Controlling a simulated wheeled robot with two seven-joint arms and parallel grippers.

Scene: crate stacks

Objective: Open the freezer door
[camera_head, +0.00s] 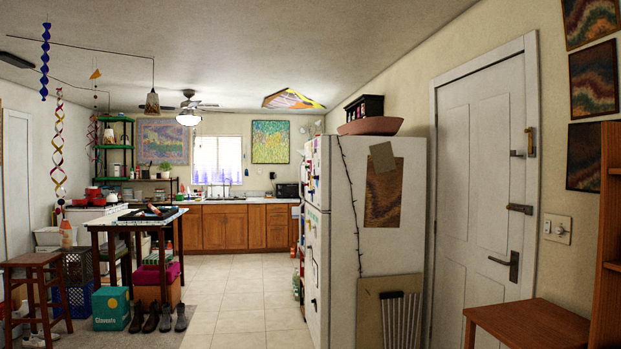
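A white fridge (345,230) stands right of centre against the right wall, with its side panel towards me. Its front faces left and shows only as a narrow, steeply angled strip. The upper door (316,175), which looks like the freezer door, appears shut above a seam, and the larger lower door (316,265) also appears shut. Small magnets or papers cover part of the front. The door handles are too small to make out clearly. Neither of my grippers is in view.
Tiled floor (245,290) is open left of the fridge. A high table (135,222), stool (30,262), teal box (111,308) and boots (151,319) occupy the left. A board (369,300) leans on the fridge's side. A wooden table (530,322) stands near right, by a white door (470,210).

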